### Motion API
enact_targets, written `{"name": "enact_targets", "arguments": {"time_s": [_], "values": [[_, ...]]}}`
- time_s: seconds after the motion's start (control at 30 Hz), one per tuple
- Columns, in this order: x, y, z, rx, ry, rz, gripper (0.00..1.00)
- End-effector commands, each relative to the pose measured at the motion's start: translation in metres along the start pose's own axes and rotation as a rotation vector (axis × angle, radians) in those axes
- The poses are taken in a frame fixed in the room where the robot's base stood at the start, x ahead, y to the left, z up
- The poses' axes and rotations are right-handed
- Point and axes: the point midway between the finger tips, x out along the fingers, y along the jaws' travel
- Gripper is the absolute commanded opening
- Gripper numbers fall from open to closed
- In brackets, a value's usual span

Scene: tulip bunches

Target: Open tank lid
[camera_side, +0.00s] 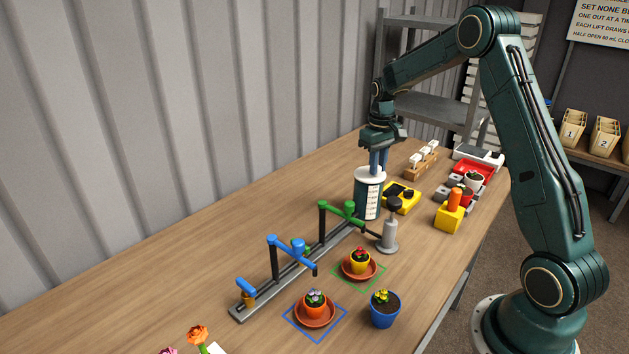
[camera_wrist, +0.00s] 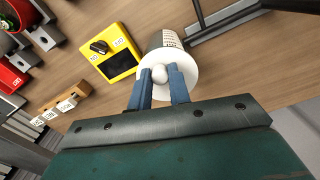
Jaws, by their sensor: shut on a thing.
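The tank (camera_side: 367,197) is a dark teal cylinder with a white scale strip, standing at the far end of the grey rail. Its white lid (camera_side: 369,174) sits on top; in the wrist view the lid (camera_wrist: 165,79) is a white disc with a round knob (camera_wrist: 159,74). My gripper (camera_side: 377,164) points down over the tank. In the wrist view my gripper (camera_wrist: 158,82) has its two blue fingers shut on the knob, one on each side. I cannot tell whether the lid is still touching the tank's rim.
A yellow box with a black dial (camera_side: 401,197) stands close right of the tank. A grey rail (camera_side: 290,273) carries green (camera_side: 343,211) and blue (camera_side: 291,246) taps. A grey post (camera_side: 388,233) stands near the tank.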

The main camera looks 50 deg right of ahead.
Motion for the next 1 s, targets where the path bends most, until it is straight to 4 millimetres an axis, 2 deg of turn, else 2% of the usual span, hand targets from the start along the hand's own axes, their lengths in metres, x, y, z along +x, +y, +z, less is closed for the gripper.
{"name": "enact_targets", "arguments": {"time_s": [0.6,1.0], "values": [[-0.012,0.003,-0.013,0.003,-0.198,0.068,0.00],[-0.016,0.000,-0.014,0.009,-0.246,0.069,0.00]]}}
